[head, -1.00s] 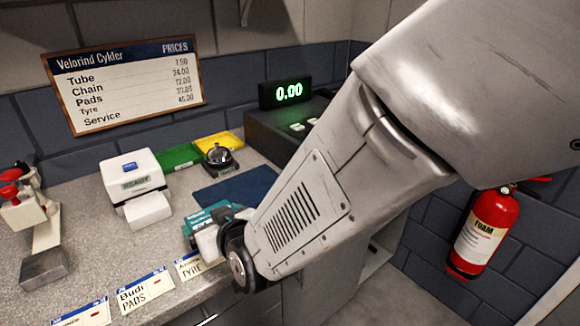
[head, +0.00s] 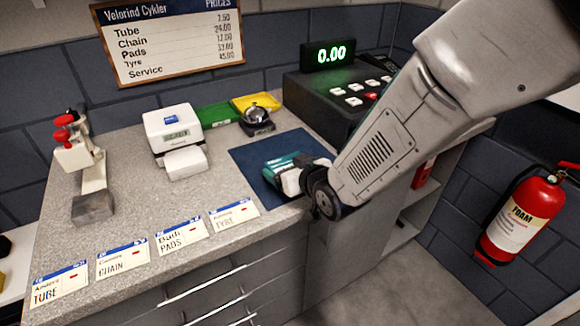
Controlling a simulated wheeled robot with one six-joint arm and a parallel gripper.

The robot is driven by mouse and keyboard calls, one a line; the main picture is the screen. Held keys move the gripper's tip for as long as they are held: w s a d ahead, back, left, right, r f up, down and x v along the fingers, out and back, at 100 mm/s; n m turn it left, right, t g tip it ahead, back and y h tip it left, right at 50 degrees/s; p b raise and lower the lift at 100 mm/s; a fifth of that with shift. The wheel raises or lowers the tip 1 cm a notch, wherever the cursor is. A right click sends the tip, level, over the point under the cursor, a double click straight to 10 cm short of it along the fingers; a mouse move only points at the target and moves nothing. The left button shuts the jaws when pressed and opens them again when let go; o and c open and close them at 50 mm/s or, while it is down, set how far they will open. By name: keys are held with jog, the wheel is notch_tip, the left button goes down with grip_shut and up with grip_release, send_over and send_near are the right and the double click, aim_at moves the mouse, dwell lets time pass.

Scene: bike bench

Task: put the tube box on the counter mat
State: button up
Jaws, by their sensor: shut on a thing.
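The tube box (head: 282,167) is a small teal box with a white part, at the right end of the counter. My gripper (head: 292,180) is shut on it, and my wrist hides part of the box and the fingers. The counter mat (head: 252,155) is a flat dark blue rectangle on the counter in front of the cash register. The box is over the mat in the head view; I cannot tell whether it touches the mat.
A cash register (head: 330,95) stands behind the mat. A bell (head: 256,118), green and yellow trays, and a white card terminal (head: 174,135) are behind and left. Several labelled cards (head: 183,236) line the front edge. A fire extinguisher (head: 522,215) hangs at right.

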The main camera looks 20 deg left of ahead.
jog(key=o, duration=0.9)
jog(key=shift+f, duration=0.1)
jog(key=shift+s+d+r, duration=0.15)
jog(key=shift+r, duration=0.15)
jog(key=v, duration=1.1)
jog(key=shift+s+d, duration=0.2)
jog(key=shift+d, duration=0.05)
